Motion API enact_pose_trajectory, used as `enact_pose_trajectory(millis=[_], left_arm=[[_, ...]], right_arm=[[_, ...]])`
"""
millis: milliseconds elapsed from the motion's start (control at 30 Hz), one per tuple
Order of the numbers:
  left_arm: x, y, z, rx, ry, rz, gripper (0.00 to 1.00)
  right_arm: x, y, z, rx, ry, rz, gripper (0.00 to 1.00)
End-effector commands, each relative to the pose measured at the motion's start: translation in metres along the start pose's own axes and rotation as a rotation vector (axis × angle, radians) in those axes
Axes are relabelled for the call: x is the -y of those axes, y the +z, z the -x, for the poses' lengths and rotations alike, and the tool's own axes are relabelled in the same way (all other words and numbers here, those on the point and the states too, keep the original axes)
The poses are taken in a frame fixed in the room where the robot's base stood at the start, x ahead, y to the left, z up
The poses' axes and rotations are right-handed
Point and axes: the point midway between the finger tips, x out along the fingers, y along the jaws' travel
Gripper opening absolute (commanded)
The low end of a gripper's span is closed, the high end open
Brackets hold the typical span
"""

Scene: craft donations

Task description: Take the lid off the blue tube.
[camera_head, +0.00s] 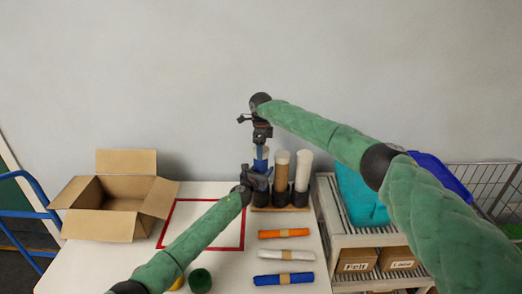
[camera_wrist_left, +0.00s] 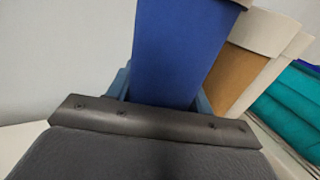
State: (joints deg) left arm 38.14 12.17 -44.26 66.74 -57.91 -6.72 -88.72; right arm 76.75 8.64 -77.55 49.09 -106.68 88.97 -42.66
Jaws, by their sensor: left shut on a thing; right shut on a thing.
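The blue tube (camera_head: 260,164) stands upright at the left of a row of tubes at the back of the table. Its pale lid (camera_head: 262,152) is at its top, partly hidden by my right gripper (camera_head: 262,146), which reaches down from above and is shut on it. My left gripper (camera_head: 259,174) is shut on the blue tube's body, below the lid. In the left wrist view the blue tube (camera_wrist_left: 183,50) rises between the fingers, and a pale edge shows at its top right. I cannot make out a gap between lid and tube.
A brown tube (camera_head: 282,172) and a white tube (camera_head: 303,170) stand close to the right on a wooden base (camera_head: 281,209). Orange, white and blue rolls lie in front. An open cardboard box (camera_head: 104,224) and a red-outlined square (camera_head: 243,232) are on the left. A cart stands right.

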Motion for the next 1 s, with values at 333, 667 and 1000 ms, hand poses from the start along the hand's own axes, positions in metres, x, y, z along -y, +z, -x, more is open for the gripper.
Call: enact_pose_trajectory(millis=[333,667,1000], left_arm=[[0.000,-0.001,0.000,-0.001,0.000,0.000,0.10],[0.000,-0.001,0.000,-0.001,0.000,0.000,0.10],[0.000,0.000,0.000,0.000,0.000,0.000,0.77]], right_arm=[[0.001,0.000,0.024,0.001,-0.003,0.001,0.33],[0.000,0.000,0.040,0.000,0.000,0.000,0.33],[0.000,0.000,0.040,0.000,0.000,0.000,0.33]])
